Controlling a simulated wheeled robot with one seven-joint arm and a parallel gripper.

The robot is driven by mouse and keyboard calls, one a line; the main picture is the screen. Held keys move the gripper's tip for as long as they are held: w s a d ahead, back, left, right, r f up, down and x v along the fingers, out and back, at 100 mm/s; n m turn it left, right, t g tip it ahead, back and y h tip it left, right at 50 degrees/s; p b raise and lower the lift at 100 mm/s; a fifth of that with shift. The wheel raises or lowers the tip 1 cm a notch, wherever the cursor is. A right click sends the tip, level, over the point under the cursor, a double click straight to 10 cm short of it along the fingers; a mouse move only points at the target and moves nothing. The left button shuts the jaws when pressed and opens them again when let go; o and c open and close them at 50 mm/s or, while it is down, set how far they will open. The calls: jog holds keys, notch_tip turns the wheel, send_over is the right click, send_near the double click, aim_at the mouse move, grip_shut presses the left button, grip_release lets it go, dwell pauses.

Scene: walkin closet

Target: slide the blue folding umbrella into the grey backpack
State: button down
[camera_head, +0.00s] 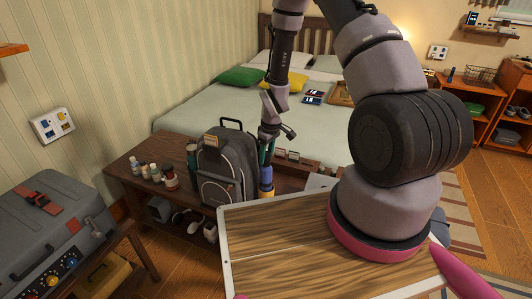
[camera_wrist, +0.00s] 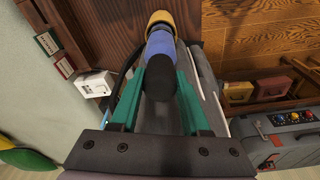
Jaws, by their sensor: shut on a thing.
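The grey backpack (camera_head: 220,168) stands upright on the wooden bench, its carry handle up. In the wrist view part of it (camera_wrist: 208,82) shows just right of the umbrella. The blue folding umbrella (camera_head: 266,174) hangs roughly upright to the right of the backpack in the head view, its orange end down near the bench top. It also shows in the wrist view (camera_wrist: 163,47), dark end toward me. My gripper (camera_head: 267,151) has green fingers shut on the dark end; they also show in the wrist view (camera_wrist: 172,85). I cannot tell whether the umbrella touches the backpack or bench. The backpack's opening is not clear.
Several small bottles (camera_head: 153,172) stand on the bench (camera_head: 122,168) left of the backpack. A bed (camera_head: 210,112) with pillows lies behind. A grey suitcase (camera_head: 45,222) is at the front left. A wooden tray-like surface (camera_head: 270,240) is at the front.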

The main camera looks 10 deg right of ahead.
aim_at(266, 163)
jog(key=shift+f, duration=1.8)
grip_release()
notch_tip(266, 163, up, 16)
dwell(1.0)
dwell(0.4)
